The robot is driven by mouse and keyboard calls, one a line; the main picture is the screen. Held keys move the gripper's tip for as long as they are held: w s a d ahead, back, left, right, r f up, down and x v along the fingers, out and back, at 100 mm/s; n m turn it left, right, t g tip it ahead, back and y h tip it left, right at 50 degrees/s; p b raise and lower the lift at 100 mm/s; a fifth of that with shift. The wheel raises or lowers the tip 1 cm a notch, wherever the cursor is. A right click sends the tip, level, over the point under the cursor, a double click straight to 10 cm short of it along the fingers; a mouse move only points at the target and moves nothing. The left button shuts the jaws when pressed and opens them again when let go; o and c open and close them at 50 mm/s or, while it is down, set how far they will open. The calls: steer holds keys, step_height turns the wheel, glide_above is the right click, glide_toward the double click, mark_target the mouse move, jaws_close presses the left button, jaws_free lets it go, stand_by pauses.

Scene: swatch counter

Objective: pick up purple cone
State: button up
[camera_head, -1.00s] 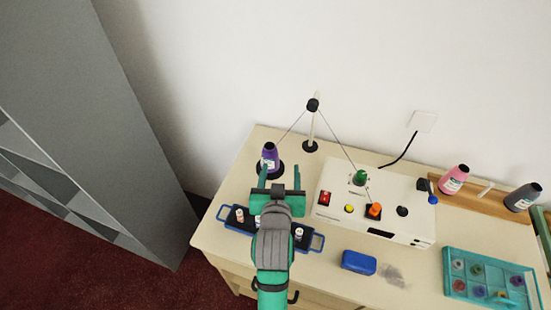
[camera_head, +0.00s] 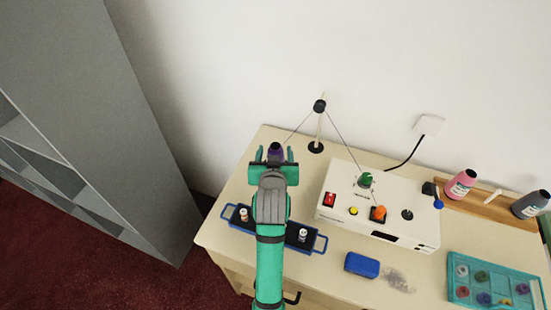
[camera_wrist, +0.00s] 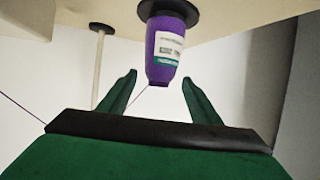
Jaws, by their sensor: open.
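The purple cone (camera_wrist: 165,50) shows in the wrist view with a white label and a dark tip, on a round black base (camera_wrist: 172,12). In the head view only its purple and dark top (camera_head: 275,150) shows; my gripper hides the rest. My gripper (camera_head: 274,155) is open and empty. In the wrist view its two green fingers (camera_wrist: 158,88) lie to either side of the cone's tip end, with a gap on each side. No contact shows.
A white control box (camera_head: 378,205) stands right of my gripper. A thin post (camera_head: 318,125) with threads stands behind it. A blue-handled dark tray (camera_head: 272,225) lies under my arm. Pink (camera_head: 460,184) and dark cones (camera_head: 530,204) stand far right.

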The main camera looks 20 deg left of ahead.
steer(key=shift+x, duration=1.5)
jaws_close()
steer(key=shift+r, duration=0.2)
